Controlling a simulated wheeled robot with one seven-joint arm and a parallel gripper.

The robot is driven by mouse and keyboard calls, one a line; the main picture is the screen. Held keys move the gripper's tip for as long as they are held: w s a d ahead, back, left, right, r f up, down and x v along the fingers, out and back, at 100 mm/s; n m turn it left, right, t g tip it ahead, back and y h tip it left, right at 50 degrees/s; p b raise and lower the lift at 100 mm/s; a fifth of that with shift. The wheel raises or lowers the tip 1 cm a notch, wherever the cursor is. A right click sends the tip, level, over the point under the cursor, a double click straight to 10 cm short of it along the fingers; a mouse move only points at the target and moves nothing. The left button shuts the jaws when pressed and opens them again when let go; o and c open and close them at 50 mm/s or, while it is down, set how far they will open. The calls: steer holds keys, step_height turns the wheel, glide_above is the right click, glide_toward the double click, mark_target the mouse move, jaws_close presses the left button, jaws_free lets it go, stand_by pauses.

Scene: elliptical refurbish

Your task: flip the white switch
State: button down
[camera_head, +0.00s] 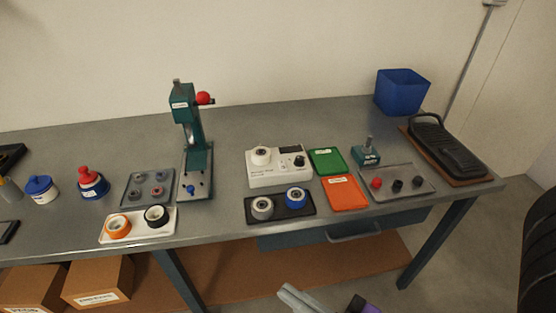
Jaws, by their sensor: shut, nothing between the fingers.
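A white device box (270,180) stands on the grey workbench, right of centre. It carries a white round part (261,156) at its left, a dark panel and a black knob (299,161) at its right. I cannot make out which part is the white switch; it is too small to tell. My gripper (290,291) shows at the bottom edge as pale grey fingers close together, shut and empty. It is in front of the bench, apart from the box. The rest of my gripper is cut off by the frame.
In front of the box is a black tray (280,211) with two rings. Green (327,161) and orange (345,193) trays lie right. A teal press (190,130) stands left. A blue bin (401,92) is at the back right. A drawer handle (354,233) sticks out below the bench's front edge.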

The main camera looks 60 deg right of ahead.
steer(key=w+d+r+m+g+h+p, duration=0.1)
steer(key=w+d+r+m+h, duration=0.15)
steer(key=w+d, duration=0.5)
steer(key=w+d+r+m+h, duration=0.2)
steer(key=w+d+r+h, duration=0.15)
steer(key=w+d, duration=0.35)
steer(key=d+f+m+g+h, duration=0.3)
steer(key=d+g, duration=0.2)
steer(key=d, duration=0.5)
steer(key=shift+s+d+m+g, duration=0.3)
steer(key=shift+d+m+g, duration=0.05)
steer(key=shift+g, duration=0.05)
steer(key=p, duration=0.2)
glide_above(284, 168)
step_height(284, 168, down, 2)
steer(key=shift+s+a+f, duration=0.1)
steer(key=shift+a, duration=0.05)
step_height(284, 168, down, 3)
steer(key=shift+f, duration=0.7)
